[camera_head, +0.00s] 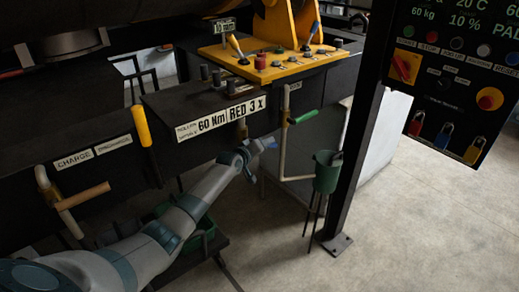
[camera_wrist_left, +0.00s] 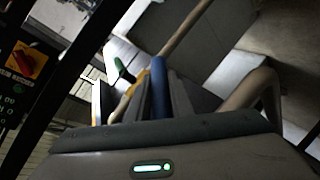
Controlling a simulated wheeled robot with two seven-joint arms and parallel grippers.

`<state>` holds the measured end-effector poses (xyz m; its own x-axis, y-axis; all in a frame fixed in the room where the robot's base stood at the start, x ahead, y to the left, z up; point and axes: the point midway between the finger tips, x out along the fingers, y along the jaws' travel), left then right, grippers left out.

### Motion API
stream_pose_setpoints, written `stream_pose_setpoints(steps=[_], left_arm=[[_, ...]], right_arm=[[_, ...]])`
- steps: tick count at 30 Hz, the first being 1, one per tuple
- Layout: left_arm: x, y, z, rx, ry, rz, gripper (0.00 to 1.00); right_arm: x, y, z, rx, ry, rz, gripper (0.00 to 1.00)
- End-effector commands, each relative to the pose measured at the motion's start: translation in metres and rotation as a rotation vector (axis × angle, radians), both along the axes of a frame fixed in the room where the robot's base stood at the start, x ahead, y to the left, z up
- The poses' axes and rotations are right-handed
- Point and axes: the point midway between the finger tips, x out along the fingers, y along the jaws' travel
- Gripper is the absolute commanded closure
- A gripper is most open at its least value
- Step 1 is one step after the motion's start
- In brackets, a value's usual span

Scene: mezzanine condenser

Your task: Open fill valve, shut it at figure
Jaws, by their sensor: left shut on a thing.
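My left gripper (camera_head: 262,147) reaches in front of the dark machine. It is shut on a blue handle, whose blue part (camera_wrist_left: 158,88) stands between the fingers in the left wrist view; a little blue also shows at the fingertips in the head view. A beige pipe (camera_head: 284,145) runs down just right of the gripper and bends right. A green lever handle (camera_head: 303,117) sits higher on the pipework, apart from the gripper; it also shows in the left wrist view (camera_wrist_left: 124,70). Which handle is the fill valve cannot be read. My right gripper is out of view.
A display panel (camera_head: 455,75) at right reads 60 kg, 20 C and 10 %. A green vessel (camera_head: 325,175) on thin legs stands beside a dark post (camera_head: 358,130). A wooden-handled pipe (camera_head: 82,196) and a yellow lever (camera_head: 142,127) are at left. Floor at right is clear.

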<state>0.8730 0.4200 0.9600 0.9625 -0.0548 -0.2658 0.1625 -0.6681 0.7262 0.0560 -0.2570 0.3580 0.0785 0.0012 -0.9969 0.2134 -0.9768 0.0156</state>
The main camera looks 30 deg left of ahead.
Motion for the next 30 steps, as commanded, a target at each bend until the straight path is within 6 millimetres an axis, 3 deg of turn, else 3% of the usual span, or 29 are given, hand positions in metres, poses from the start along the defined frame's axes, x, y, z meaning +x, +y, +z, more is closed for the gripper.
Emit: stream_pose_setpoints(steps=[11,27,28,30], left_arm=[[0.002,0.002,-0.009,0.063,0.156,-0.001,1.00],[0.000,0.003,-0.015,0.076,0.184,0.000,1.00],[0.000,0.003,-0.015,0.076,0.184,0.000,0.73],[0.000,0.003,-0.015,0.076,0.184,0.000,0.61]], right_arm=[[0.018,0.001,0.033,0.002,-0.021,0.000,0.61],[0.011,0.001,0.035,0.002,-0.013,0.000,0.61],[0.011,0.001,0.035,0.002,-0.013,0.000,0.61],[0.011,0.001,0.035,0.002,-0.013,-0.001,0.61]])
